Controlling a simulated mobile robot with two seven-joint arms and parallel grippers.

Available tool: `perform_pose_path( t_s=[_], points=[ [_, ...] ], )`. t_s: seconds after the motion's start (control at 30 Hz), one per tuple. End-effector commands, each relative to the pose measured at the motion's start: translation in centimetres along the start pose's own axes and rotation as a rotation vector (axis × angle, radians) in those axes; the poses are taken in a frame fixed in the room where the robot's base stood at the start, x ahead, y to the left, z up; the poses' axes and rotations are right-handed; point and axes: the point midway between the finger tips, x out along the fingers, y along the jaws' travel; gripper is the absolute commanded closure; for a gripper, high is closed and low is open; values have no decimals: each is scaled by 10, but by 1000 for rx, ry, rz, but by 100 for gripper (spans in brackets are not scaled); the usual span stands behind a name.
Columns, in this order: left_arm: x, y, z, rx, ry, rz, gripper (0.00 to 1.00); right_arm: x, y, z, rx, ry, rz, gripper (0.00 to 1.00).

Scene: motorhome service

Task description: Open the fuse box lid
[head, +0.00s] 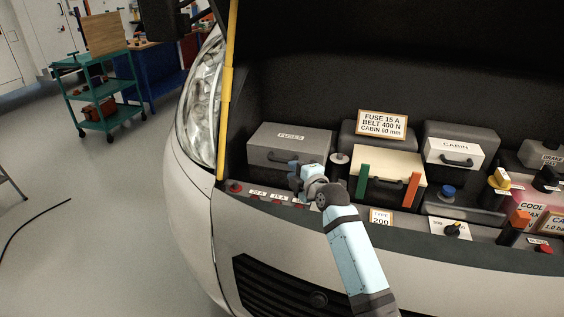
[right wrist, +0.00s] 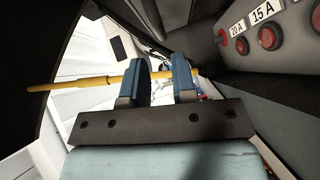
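The fuse box (head: 262,142) is a grey box labelled FUSES at the left of the engine bay. Its lid looks closed, with a dark handle (head: 283,158) on the front. My right gripper (head: 296,176) is just in front of and below the box's right part, apart from the handle as far as I can tell. In the right wrist view its two blue fingers (right wrist: 160,78) stand apart with nothing between them. The fuse box cannot be made out in that view. My left gripper is not in view.
A yellow prop rod (head: 227,95) stands left of the box and also shows beyond the fingers in the right wrist view (right wrist: 80,83). Red buttons (head: 235,187) line the front ledge. Right of the box are a dark cylinder (head: 340,165) and a cream-topped box (head: 390,163).

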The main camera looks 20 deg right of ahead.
Motion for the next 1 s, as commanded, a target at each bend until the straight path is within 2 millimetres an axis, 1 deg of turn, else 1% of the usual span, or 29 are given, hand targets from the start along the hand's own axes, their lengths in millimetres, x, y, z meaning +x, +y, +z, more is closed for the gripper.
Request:
perform_pose_path(
  t_s=[0.03, 0.1, 0.2, 0.33, 0.5, 0.77, 0.8, 0.87, 0.9, 1.0],
  points=[
    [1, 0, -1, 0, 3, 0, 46, 12, 1, 0, 3, 1, 1, 75],
    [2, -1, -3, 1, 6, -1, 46, 27, 1, -1, 4, 1, 1, 75],
    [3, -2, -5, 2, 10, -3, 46, 45, 0, -1, 3, 1, 0, 75],
    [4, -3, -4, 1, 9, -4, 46, 62, 0, 0, 2, 0, 0, 75],
    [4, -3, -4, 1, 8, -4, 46, 72, 0, 0, 0, 0, 0, 75],
    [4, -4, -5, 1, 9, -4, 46, 74, 0, 0, 0, 0, 0, 75],
    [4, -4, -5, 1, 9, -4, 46, 74, 0, 0, 0, 0, 0, 77],
    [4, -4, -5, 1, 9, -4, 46, 74, 0, 0, 0, 0, 0, 91],
    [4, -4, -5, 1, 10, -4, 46, 74, 0, 0, 0, 0, 0, 100],
    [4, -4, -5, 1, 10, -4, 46, 73, 0, 0, 0, 0, 0, 100]
  ],
)
